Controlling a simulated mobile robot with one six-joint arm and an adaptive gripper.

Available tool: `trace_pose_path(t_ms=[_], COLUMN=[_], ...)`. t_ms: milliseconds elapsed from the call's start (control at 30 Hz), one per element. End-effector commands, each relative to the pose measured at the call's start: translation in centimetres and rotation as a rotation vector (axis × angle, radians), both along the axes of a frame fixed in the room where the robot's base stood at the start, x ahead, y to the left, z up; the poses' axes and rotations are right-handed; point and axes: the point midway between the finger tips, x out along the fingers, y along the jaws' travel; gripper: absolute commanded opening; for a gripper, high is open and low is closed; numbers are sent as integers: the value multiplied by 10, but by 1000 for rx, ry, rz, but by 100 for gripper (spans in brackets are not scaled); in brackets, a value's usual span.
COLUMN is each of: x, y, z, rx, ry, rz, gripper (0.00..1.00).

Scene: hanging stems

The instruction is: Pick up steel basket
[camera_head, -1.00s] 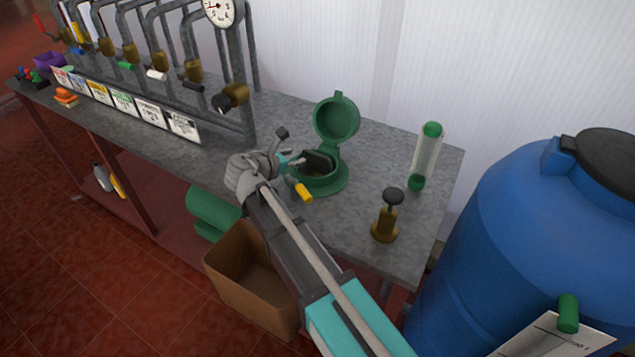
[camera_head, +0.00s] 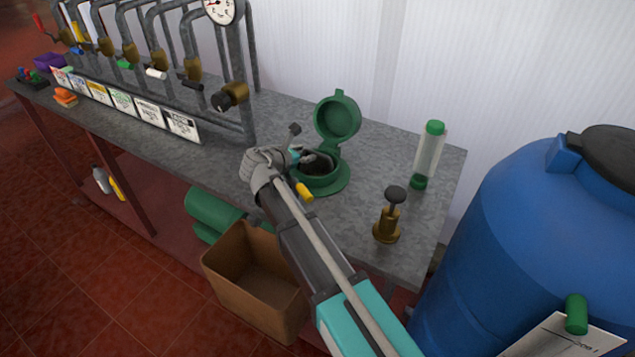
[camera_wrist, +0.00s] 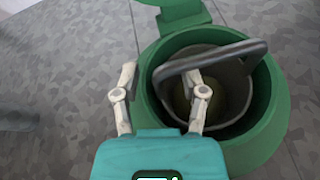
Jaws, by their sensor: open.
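The steel basket (camera_wrist: 238,88) sits inside a round green housing (camera_wrist: 270,115) whose hinged lid stands open. Its dark bar handle (camera_wrist: 222,58) arches across the top in the wrist view. My gripper (camera_wrist: 162,74) is open and empty. Its right finger overlaps the left part of the handle and basket in view; I cannot tell whether it touches. In the head view my gripper (camera_head: 306,156) is at the left side of the green housing (camera_head: 338,182), and the basket is mostly hidden in shadow.
The housing stands on a grey bench (camera_head: 350,220). A green-capped clear tube (camera_head: 427,155) and a brass plunger piece (camera_head: 387,222) stand to its right. Pipes with a gauge (camera_head: 222,10) rise at left. A blue barrel (camera_head: 520,230) is at right, a brown bin (camera_head: 250,290) below.

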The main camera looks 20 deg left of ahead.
Motion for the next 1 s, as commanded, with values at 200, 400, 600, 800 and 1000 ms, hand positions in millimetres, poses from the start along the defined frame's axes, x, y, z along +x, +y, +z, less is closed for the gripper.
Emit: trace_pose_path(t_ms=[200,400,600,800,1000], x=[0,0,0,1,1], y=[0,0,-1,-1,-1], z=[0,0,0,0,0], rx=[0,0,0,1,-1], ry=[0,0,0,0,-1], rz=[0,0,0,-1,-1], gripper=[55,55,37,0,0])
